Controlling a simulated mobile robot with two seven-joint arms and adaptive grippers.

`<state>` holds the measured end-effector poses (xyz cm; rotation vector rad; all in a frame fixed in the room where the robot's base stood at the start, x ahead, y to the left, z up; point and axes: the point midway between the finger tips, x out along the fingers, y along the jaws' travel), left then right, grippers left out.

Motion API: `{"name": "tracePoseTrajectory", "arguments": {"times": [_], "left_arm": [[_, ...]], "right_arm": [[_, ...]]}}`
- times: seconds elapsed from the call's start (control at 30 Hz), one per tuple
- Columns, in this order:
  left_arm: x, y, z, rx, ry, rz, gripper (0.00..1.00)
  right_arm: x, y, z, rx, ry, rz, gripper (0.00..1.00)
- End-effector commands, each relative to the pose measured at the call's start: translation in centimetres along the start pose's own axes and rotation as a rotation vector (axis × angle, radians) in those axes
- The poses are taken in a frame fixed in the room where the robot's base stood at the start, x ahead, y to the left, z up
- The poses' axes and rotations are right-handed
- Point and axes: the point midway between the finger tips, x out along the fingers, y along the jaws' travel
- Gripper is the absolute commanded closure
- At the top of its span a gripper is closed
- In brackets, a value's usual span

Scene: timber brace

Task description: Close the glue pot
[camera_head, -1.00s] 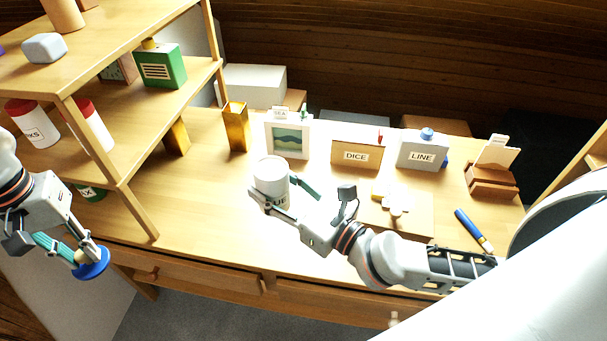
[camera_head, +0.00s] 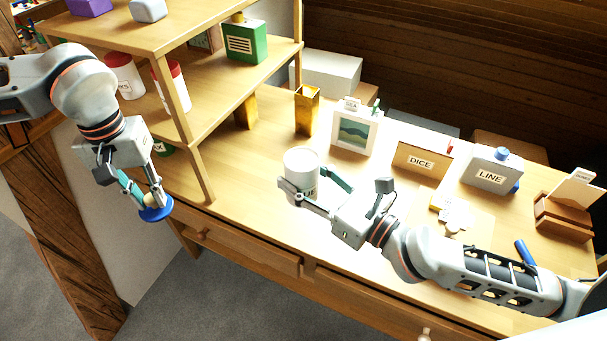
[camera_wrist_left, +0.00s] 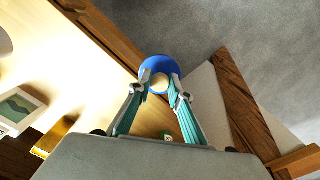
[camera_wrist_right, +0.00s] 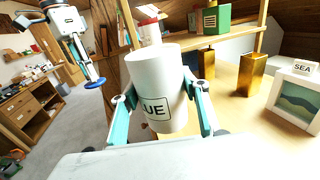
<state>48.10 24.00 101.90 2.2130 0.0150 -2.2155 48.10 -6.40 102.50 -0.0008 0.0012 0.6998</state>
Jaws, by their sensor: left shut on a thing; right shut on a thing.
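The glue pot (camera_head: 301,172) is a white cylinder with a label partly reading "UE". It is upright at the desk's left front, and my right gripper (camera_head: 316,192) is shut around it. It also shows in the right wrist view (camera_wrist_right: 158,85), between both fingers. The blue lid (camera_head: 156,212) is a disc with a pale knob. My left gripper (camera_head: 146,200) is shut on that knob and holds the lid in the air, left of the desk's front edge. The lid also shows in the left wrist view (camera_wrist_left: 160,68). The pot's inside cannot be made out.
A wooden shelf (camera_head: 205,180) with red-capped jars and a green box (camera_head: 246,42) stands at the desk's left.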

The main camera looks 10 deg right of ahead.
Motion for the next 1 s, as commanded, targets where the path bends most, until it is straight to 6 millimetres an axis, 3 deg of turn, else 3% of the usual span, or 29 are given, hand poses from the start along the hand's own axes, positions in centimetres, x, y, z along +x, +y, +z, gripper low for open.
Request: {"name": "tracePoseTrajectory", "arguments": {"times": [0.17, 0.47, 0.8, 1.0], "left_arm": [[-2.4, 3.5, -2.2, -0.053, 0.004, 0.0, 0.95], [-8.1, 12.4, -4.6, -0.189, 0.003, 0.001, 0.95], [-13.6, 23.0, -3.0, -0.327, 0.003, 0.0, 0.95], [-15.9, 27.8, -1.0, -0.389, 0.002, 0.0, 0.95]], "right_arm": [[0.0, 0.0, 0.1, 0.0, -0.001, 0.0, 0.93], [0.0, 0.0, 0.1, 0.0, -0.002, 0.0, 0.93], [0.0, 0.0, 0.1, -0.001, -0.002, 0.0, 0.93], [0.0, 0.0, 0.1, -0.001, -0.002, 0.0, 0.93]]}}
